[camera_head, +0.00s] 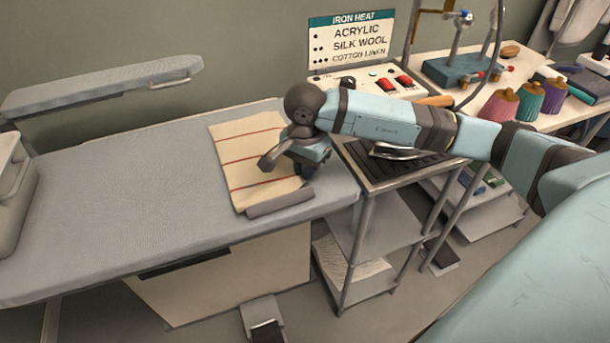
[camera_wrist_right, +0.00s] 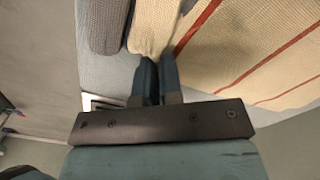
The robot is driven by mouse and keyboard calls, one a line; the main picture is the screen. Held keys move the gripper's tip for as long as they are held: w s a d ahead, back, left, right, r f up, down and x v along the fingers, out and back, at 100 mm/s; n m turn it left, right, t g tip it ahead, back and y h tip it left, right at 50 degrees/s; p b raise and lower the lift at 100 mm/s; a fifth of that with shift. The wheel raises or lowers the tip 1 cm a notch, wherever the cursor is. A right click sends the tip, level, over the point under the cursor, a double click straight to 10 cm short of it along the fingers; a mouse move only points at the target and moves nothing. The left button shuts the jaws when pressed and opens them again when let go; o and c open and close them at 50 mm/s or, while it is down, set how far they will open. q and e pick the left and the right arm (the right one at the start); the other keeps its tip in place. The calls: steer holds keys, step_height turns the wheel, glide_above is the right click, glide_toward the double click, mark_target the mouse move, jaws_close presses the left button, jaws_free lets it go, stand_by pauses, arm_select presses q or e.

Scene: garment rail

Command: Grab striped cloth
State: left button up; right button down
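The striped cloth (camera_head: 247,160), cream with thin red stripes, lies flat on the right end of the grey ironing board (camera_head: 110,200). My right gripper (camera_head: 302,172) is over the cloth's right edge, reaching in from the right. In the right wrist view, its two fingers (camera_wrist_right: 157,62) are close together, and the striped cloth (camera_wrist_right: 245,50) bunches and creases at their tips. The gripper looks shut on the cloth's edge; the exact contact is partly hidden by the fingers. My left gripper is not in view.
A grey padded roll (camera_head: 280,202) lies at the cloth's front edge. A metal trolley with a dark ribbed top (camera_head: 385,168) stands right of the board. Behind are a control box with red switches (camera_head: 385,87) and thread spools (camera_head: 527,100). The board's middle is clear.

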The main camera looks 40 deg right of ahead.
step_height(320, 180, up, 12)
steer(key=p, duration=0.5)
steer(key=shift+p, duration=0.4)
step_height(320, 180, up, 27)
steer(key=p, duration=1.1)
steer(key=shift+p, duration=0.4)
